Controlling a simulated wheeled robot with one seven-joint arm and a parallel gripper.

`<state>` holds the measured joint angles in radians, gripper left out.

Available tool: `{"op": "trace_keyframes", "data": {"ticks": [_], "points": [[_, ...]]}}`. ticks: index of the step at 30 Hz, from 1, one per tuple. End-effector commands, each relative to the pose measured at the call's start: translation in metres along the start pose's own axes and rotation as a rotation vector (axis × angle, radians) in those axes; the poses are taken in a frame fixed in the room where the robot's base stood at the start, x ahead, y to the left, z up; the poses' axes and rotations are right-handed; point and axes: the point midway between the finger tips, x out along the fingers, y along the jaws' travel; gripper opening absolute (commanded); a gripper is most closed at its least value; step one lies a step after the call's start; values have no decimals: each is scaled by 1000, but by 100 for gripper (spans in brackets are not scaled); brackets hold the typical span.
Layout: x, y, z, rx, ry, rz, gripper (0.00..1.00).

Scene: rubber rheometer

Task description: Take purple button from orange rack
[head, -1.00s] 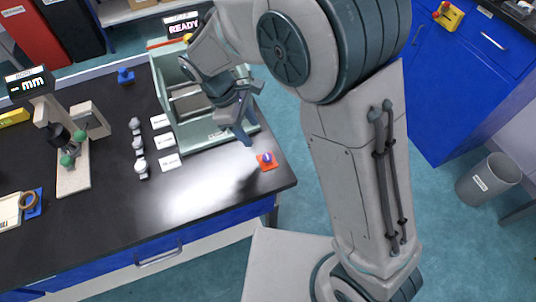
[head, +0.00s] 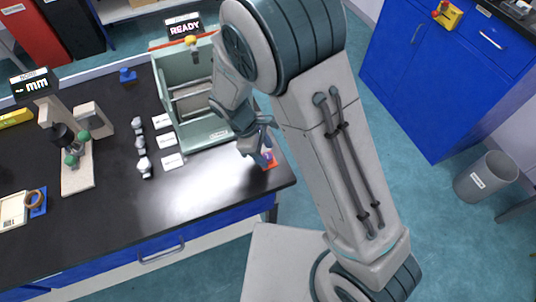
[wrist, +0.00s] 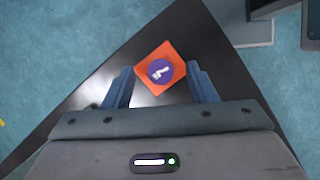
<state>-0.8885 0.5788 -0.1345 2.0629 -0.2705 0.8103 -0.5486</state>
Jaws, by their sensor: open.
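The orange rack (head: 271,164) sits near the right corner of the black table. In the wrist view the orange rack (wrist: 149,53) is a square with the round purple button (wrist: 161,70) on it, which bears a pale mark. The button (head: 266,156) is partly covered by my fingers in the head view. My gripper (head: 262,160) is above the rack and points down at it. In the wrist view my gripper (wrist: 162,78) is open, with one blue finger on each side of the button. I cannot tell whether the fingers touch the rack.
A pale green open machine (head: 212,132) with a READY display stands just left of my gripper. White labels (head: 167,141) and several small white-grey pieces (head: 143,150) lie further left. The table's corner edge is close to the rack. The table front is clear.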

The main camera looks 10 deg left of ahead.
Motion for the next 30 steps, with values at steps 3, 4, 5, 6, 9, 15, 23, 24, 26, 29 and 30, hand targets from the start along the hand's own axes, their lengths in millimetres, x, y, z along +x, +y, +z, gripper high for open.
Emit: {"op": "trace_keyframes", "data": {"ticks": [3, 4, 5, 6, 9, 15, 23, 24, 26, 29, 30], "points": [[0, 0, 0, 0, 0, 0, 35], [0, 0, 0, 0, 0, 0, 26], [0, 0, 0, 0, 0, 0, 18], [0, 0, 0, 0, 0, 0, 7], [0, 0, 0, 0, 0, 0, 4], [-1, 0, 0, 1, 0, 0, 4], [-10, 1, 4, 2, 2, 1, 4], [-14, 1, 6, 3, 3, 2, 4], [-21, 1, 8, 3, 3, 2, 4], [-39, 1, 15, 3, 5, 4, 4], [-41, -6, 21, 1, 4, 2, 4]]}}
